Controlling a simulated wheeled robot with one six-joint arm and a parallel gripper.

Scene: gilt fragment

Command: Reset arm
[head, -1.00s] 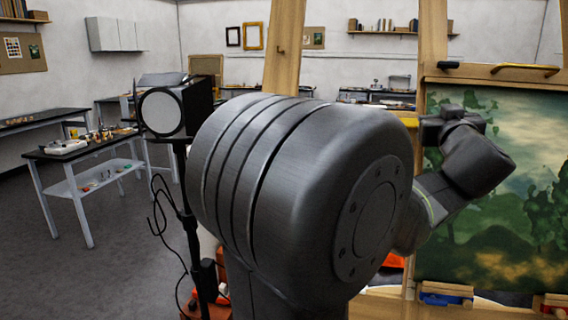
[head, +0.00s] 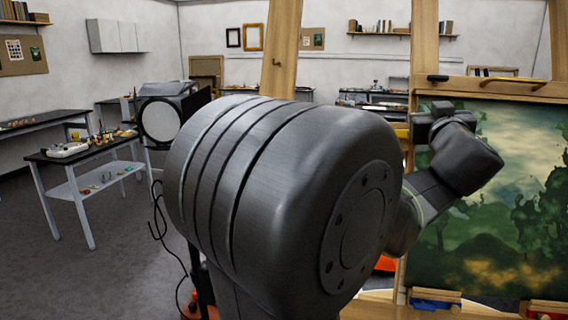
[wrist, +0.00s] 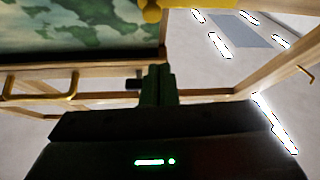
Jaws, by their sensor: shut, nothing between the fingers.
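My arm (head: 290,200) fills the middle of the head view, with a large dark grey joint nearest the camera. Its far end bends up in front of the left part of a green landscape painting (head: 525,225) on a wooden easel (head: 396,80). My fingertips cannot be made out in the head view. In the wrist view my gripper (wrist: 158,72) shows as two dark fingers side by side, shut with nothing between them. The painting also shows in the wrist view (wrist: 75,35), at the upper left. I cannot tell how far the fingers are from the easel's wood.
A studio lamp (head: 162,120) on a stand is close to the left of my arm, its stand partly hidden. A black-topped worktable (head: 95,147) with small items stands farther left. Grey floor (head: 45,270) is open at the lower left.

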